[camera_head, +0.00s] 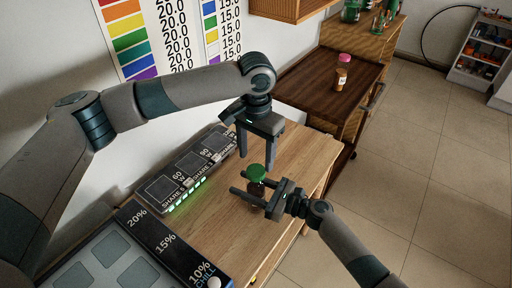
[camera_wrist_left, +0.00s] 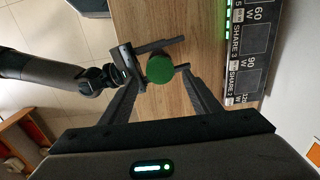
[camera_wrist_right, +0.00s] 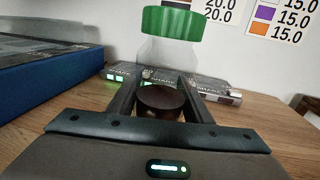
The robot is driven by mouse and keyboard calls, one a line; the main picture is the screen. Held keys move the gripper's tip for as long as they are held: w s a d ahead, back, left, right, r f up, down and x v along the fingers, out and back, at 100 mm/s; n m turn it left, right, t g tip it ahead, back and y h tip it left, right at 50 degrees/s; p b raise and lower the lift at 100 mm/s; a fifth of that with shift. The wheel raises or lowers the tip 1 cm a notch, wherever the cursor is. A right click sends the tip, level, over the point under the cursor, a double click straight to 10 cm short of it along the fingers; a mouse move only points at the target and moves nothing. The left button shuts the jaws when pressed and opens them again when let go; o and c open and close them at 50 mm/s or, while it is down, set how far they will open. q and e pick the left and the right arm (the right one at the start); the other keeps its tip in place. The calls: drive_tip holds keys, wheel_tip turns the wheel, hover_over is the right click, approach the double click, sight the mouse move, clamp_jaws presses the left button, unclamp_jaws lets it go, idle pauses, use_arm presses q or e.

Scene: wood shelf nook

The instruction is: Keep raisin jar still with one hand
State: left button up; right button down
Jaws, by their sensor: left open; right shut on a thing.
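The raisin jar (camera_head: 256,173) has a green lid, a clear body and dark contents. It stands upright on the wooden table near its right edge. My right gripper (camera_head: 236,181) is shut on the jar's lower body from the side. In the right wrist view the dark contents (camera_wrist_right: 160,99) sit between its fingers, with the green lid (camera_wrist_right: 172,23) above. My left gripper (camera_head: 257,163) is open and points down over the jar. In the left wrist view the green lid (camera_wrist_left: 160,68) shows between its spread fingertips, and I cannot tell whether they touch it.
A black panel (camera_head: 186,168) with lit green marks lies along the wall side of the wooden table (camera_head: 300,155). A percent-marked box (camera_head: 165,245) is at the near end. A dark brown cart (camera_head: 315,85) beyond holds a pink-lidded jar (camera_head: 341,77). Floor is free at right.

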sight(256, 170)
use_arm(q)
drive_tip(key=shift+f, duration=2.45)
drive_tip(key=c, duration=1.1)
drive_tip(key=m, duration=0.5)
drive_tip(key=o, duration=1.3)
drive_tip(key=shift+c, duration=0.2)
